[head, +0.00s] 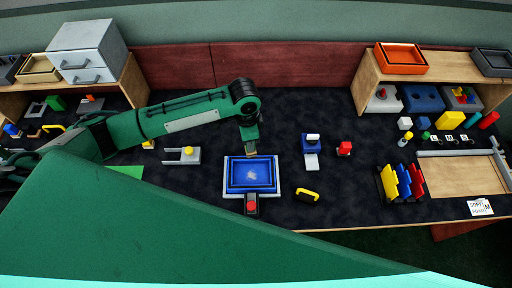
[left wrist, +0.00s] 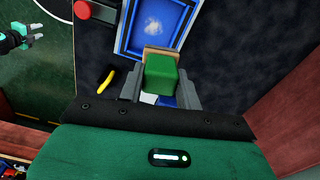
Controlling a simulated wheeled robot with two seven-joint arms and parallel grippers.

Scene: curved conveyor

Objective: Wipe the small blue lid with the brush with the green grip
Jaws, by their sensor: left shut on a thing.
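The small blue lid (head: 235,184) lies on the table in front of me, on a light-edged base, with a whitish smudge on its middle. It also shows at the top of the left wrist view (left wrist: 133,42). My left gripper (head: 249,143) is above the lid's far edge. In the left wrist view it is shut on the green grip of the brush (left wrist: 161,76). The brush's tan end points at the lid; I cannot tell whether it touches. My right gripper (left wrist: 36,33) shows at the left of the wrist view, open and empty, away from the lid.
A red button (head: 251,206) on a dark block adjoins the lid's near side. A yellow handle (head: 306,195) lies to its right, with a blue-and-white device (head: 312,145) behind it. Wooden shelves (head: 365,85) stand at both sides. Dark table around the lid is mostly clear.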

